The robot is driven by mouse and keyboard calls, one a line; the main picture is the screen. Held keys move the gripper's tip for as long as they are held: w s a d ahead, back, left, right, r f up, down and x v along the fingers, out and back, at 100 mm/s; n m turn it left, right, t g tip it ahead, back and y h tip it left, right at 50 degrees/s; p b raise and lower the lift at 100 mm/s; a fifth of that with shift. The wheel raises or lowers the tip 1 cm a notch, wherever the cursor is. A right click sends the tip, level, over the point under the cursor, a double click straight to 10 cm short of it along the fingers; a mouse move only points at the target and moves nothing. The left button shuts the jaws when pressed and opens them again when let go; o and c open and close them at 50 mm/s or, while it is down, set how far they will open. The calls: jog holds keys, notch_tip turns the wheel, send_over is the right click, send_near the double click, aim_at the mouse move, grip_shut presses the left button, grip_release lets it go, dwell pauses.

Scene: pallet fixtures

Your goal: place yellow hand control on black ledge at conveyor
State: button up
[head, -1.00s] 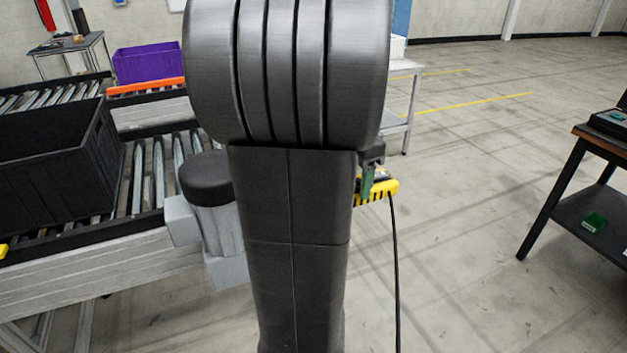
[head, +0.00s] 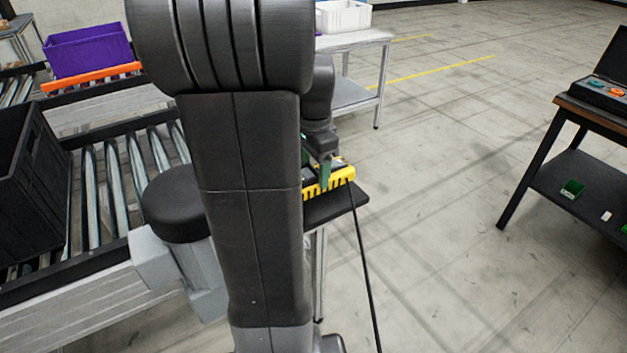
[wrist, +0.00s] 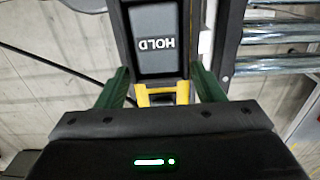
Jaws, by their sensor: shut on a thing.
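The yellow hand control (head: 341,175) is in my gripper (head: 322,163), at the right of my arm in the head view. A black cable hangs from the hand control. The black ledge (head: 340,203) shows just below and behind the control at the conveyor's end. My arm hides part of both, and I cannot tell whether they touch.
A roller conveyor (head: 106,190) with a black crate (head: 24,185) is at the left. A purple bin (head: 88,48) stands behind it. A white table (head: 352,41) with a white bin (head: 343,15) is at the back. A dark workbench (head: 566,112) is at the right. The floor between is clear.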

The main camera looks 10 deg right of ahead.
aim_at(314, 169)
jog(key=shift+f, duration=1.8)
jog(key=shift+f, duration=0.2)
jog(key=o, duration=1.2)
jog(key=shift+r, duration=0.1)
notch_tip(314, 169, up, 12)
jog(key=shift+r, duration=0.1)
